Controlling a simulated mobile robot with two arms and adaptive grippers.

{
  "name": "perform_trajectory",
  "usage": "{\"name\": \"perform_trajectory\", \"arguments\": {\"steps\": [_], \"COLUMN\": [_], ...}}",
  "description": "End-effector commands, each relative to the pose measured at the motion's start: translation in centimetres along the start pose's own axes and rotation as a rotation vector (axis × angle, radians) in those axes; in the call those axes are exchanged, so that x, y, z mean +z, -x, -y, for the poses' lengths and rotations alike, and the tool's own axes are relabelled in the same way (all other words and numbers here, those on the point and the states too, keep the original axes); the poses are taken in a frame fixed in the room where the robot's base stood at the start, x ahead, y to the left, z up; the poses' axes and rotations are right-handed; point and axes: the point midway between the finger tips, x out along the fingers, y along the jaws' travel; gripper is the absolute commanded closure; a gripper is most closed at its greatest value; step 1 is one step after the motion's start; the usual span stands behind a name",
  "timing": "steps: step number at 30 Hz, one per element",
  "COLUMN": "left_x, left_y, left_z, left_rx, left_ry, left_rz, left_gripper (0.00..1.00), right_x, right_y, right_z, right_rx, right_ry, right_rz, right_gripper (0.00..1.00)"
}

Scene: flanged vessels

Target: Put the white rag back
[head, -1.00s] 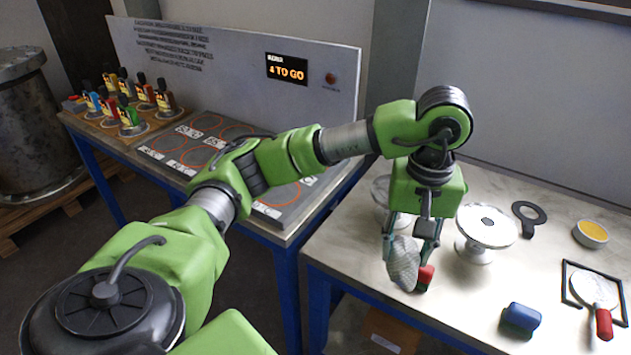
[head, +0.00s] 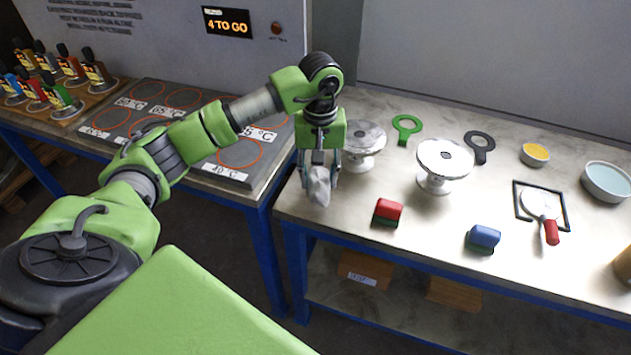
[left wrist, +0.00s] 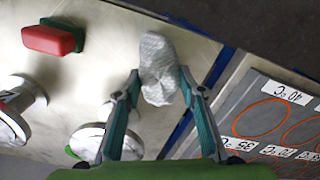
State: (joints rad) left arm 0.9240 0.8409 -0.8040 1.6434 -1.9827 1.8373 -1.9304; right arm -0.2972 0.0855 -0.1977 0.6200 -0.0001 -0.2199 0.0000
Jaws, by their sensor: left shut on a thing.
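The white rag (head: 319,190) is a crumpled, pale lump hanging in my left gripper (head: 320,172), over the left end of the right-hand table (head: 400,225). In the left wrist view the rag (left wrist: 158,52) sticks out between the two fingertips (left wrist: 159,82), which press it from both sides. The gripper points down, just left of a flanged metal vessel (head: 362,142). Whether the rag touches the table I cannot tell. My right gripper is not in view.
A red block (head: 388,211) and a blue block (head: 484,238) lie near the front edge.

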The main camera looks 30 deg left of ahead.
Motion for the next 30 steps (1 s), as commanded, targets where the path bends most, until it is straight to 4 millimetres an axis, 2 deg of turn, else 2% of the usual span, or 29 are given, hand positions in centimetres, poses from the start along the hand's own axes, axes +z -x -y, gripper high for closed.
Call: {"name": "perform_trajectory", "arguments": {"steps": [7, 13, 25, 26, 27, 28, 30], "left_x": [-1.2, -1.0, -1.1, -1.1, -1.1, -1.1, -1.1], "left_y": [-1.8, -4.2, -5.0, -5.0, -4.9, -4.9, -4.9], "left_z": [0.9, 0.7, 0.7, 0.7, 0.7, 0.7, 0.7], "left_rx": [-0.001, 0.001, 0.002, 0.002, 0.002, 0.002, 0.002], "left_ry": [0.003, 0.0, 0.0, 0.0, 0.0, 0.0, 0.0], "left_rz": [0.002, 0.002, -0.001, -0.001, -0.001, -0.001, 0.0], "left_gripper": [0.81, 0.81, 0.81, 0.61, 0.51, 0.47, 0.47], "right_x": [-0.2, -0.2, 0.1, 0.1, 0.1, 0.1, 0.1], "right_y": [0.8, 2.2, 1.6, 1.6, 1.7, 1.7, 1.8], "right_z": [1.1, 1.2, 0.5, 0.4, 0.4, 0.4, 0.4], "right_rx": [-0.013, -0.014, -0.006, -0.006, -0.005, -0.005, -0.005], "right_ry": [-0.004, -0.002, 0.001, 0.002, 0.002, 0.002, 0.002], "right_rz": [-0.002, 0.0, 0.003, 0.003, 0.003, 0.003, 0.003], "right_gripper": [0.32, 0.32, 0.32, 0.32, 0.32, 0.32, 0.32]}}
